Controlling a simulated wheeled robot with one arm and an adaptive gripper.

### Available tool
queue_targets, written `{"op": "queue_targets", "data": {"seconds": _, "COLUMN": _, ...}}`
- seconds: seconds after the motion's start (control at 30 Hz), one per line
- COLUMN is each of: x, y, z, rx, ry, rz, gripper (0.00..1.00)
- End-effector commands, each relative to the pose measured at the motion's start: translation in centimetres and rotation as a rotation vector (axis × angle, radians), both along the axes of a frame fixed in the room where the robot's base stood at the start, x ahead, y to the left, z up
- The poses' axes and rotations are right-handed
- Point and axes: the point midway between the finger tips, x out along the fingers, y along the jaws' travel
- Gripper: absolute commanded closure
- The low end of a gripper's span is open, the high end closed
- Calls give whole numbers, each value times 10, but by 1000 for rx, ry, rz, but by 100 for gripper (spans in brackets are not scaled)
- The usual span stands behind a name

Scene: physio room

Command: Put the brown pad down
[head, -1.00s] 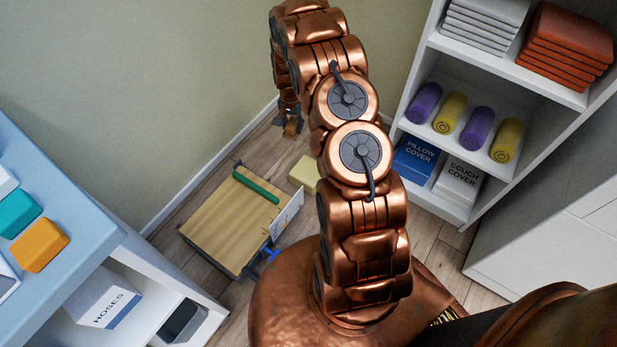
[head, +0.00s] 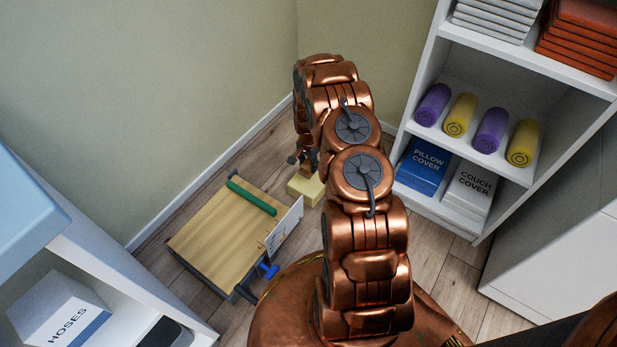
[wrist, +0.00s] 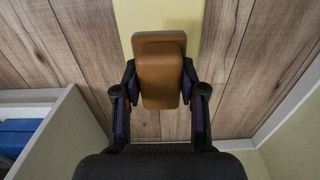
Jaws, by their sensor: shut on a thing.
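In the wrist view my gripper (wrist: 159,92) is shut on the brown pad (wrist: 160,62), with one finger on each side of it. The pad overlaps a pale yellow block (wrist: 187,16) lying on the wooden floor; I cannot tell whether they touch. In the head view the yellow block (head: 305,189) lies beside the low wooden-topped platform. My gripper (head: 305,162) hangs near the block there, mostly hidden by my arm, and little of the pad can be made out.
The low platform (head: 217,249) carries a green roll (head: 251,197) and has a white sign (head: 284,228) at its side. A white shelf unit (head: 461,233) with rolls and boxes stands right. A white unit with a hoses box (head: 62,313) stands left. Walls close off the corner.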

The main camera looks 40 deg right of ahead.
Motion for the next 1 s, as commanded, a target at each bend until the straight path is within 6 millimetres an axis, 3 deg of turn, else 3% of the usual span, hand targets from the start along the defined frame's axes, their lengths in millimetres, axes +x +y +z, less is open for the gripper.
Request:
{"op": "queue_targets", "data": {"seconds": 0.03, "x": -1, "y": 0, "z": -13, "rx": 2, "ry": 2, "rz": -1, "gripper": 92}}
{"op": "queue_targets", "data": {"seconds": 0.1, "x": -1, "y": 0, "z": -22, "rx": 1, "ry": 0, "rz": -1, "gripper": 92}}
{"op": "queue_targets", "data": {"seconds": 0.27, "x": 0, "y": -1, "z": -32, "rx": -1, "ry": -1, "rz": -1, "gripper": 92}}
{"op": "queue_targets", "data": {"seconds": 0.5, "x": 0, "y": 0, "z": -62, "rx": 0, "ry": -1, "rz": 1, "gripper": 92}}
{"op": "queue_targets", "data": {"seconds": 0.93, "x": 1, "y": 0, "z": -66, "rx": 0, "ry": -1, "rz": 1, "gripper": 92}}
{"op": "queue_targets", "data": {"seconds": 0.97, "x": 1, "y": 0, "z": -66, "rx": 0, "ry": -1, "rz": 1, "gripper": 57}}
{"op": "queue_targets", "data": {"seconds": 1.0, "x": 1, "y": 0, "z": -65, "rx": -1, "ry": -1, "rz": 1, "gripper": 53}}
